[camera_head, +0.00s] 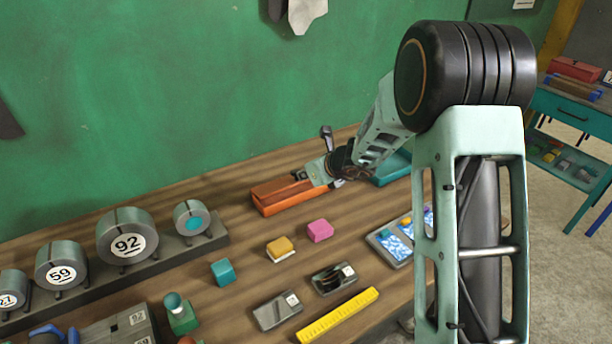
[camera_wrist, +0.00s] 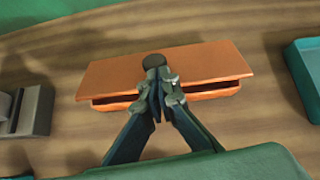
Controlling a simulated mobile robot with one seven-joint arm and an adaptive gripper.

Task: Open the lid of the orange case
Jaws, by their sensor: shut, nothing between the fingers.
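The orange case (camera_head: 284,195) lies on the wooden bench near the green wall, partly behind my gripper in the head view. In the wrist view the orange case (camera_wrist: 214,66) spans the middle, its lid on top with a dark gap along the near edge between lid and body. My gripper (camera_wrist: 157,88) is shut and empty, its fingertips in front of the middle of that near edge. A dark round knob (camera_wrist: 153,60) shows just beyond the fingertips at the lid. I cannot tell whether the fingers touch the case. In the head view my gripper (camera_head: 338,180) is at the case's right end.
A teal tray (camera_wrist: 306,70) stands right of the case. A rack with numbered grey cylinders (camera_head: 127,236) stands to the left. Pink (camera_head: 320,231), yellow (camera_head: 280,247) and teal (camera_head: 223,272) blocks lie in front, with a yellow ruler (camera_head: 338,316) nearer.

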